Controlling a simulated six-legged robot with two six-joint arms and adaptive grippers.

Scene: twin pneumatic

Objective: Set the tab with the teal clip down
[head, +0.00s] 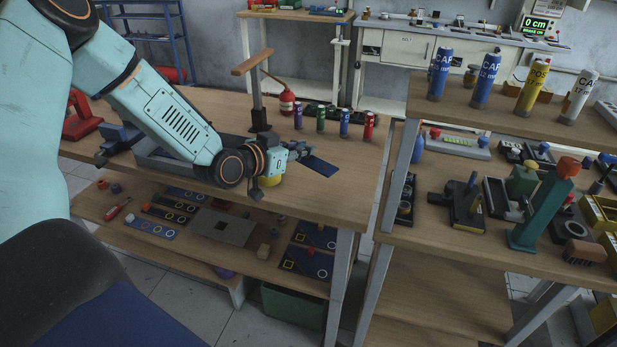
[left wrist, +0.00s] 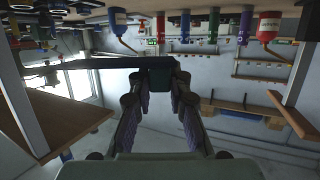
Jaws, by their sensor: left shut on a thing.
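My left gripper (head: 298,150) is over the front part of the left wooden workbench, its arm coming in from the left. In the head view a flat dark blue tab (head: 321,167) shows just beyond its fingers, close to the bench top. I cannot tell whether it touches the wood. In the left wrist view both fingers (left wrist: 158,88) close on a dark piece between their tips. A thin dark plate (left wrist: 100,64) extends from it to the left, seen nearly edge-on. No teal clip can be made out; the fingers may hide it. My right gripper is not in view.
Purple, green, blue (head: 344,122) and red (head: 369,125) cylinders stand behind the gripper, near a red bottle (head: 287,102) and a post with a wooden crossbar (head: 257,92). A grey tray (head: 160,164) lies left, partly behind my arm. The bench's right front (head: 345,195) is bare.

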